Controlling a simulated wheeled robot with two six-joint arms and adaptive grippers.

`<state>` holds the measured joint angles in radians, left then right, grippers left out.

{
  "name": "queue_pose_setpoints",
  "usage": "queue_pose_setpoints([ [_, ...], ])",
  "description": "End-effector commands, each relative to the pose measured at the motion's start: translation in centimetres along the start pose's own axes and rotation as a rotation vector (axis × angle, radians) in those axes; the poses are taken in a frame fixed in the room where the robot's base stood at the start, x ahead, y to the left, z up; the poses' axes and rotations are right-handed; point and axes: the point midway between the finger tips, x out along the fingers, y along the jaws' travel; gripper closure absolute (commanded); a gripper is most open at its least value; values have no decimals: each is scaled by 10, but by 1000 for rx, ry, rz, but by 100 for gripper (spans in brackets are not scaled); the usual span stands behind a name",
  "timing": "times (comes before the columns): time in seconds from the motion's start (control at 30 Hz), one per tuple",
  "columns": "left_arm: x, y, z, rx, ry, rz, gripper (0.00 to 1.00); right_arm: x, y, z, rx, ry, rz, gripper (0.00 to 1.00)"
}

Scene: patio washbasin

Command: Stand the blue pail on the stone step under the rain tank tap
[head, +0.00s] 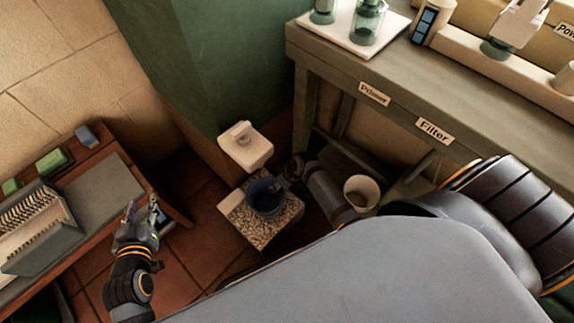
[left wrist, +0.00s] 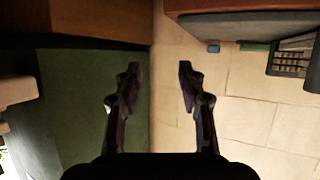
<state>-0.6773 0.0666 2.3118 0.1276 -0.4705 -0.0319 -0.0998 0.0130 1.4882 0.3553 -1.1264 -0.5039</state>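The blue pail (head: 268,198) stands upright on the speckled stone step (head: 256,232), seen from above in the head view. The pale block with the tap (head: 245,144) is just behind and above it, on the green rain tank (head: 230,60). My right gripper (head: 284,181) is at the pail's right rim; its fingers are dark and small, so I cannot tell whether they grip it. My left gripper (head: 142,215) is well left of the step, beside the low bench. In the left wrist view its two fingers (left wrist: 158,90) are apart with nothing between them.
A workbench (head: 440,90) with Primer and Filter labels runs along the right, with glass jars on a white board. A pale bucket (head: 361,193) is under it, beside my right arm. A wooden bench (head: 105,185) with a rack is at left. Tiled floor lies between.

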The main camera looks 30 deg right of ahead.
Motion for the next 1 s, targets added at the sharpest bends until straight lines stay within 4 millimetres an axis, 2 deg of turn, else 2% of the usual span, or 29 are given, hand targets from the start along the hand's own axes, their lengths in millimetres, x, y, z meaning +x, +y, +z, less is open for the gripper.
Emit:
queue_pose_setpoints([
  [0.1, -6, 2, 33, -12, -131, 6, 60, -9, 0, 0, 0, -1, 0, 72],
  [0.33, -28, 6, 97, -33, -381, 21, 60, -22, 0, -1, -1, 0, 2, 72],
  [0.63, -79, 14, 164, -52, -733, 44, 60, -53, 0, -1, -2, 0, 1, 72],
  [0.7, -82, 11, 148, -38, -767, 36, 60, -76, 0, -2, -2, -1, 3, 72],
  [0.8, -88, 9, 143, -28, -816, 28, 60, -93, 0, -1, -2, 0, 2, 72],
  [1.0, -93, 6, 140, -18, -863, 17, 60, -108, 0, 0, -1, -1, 0, 72],
])
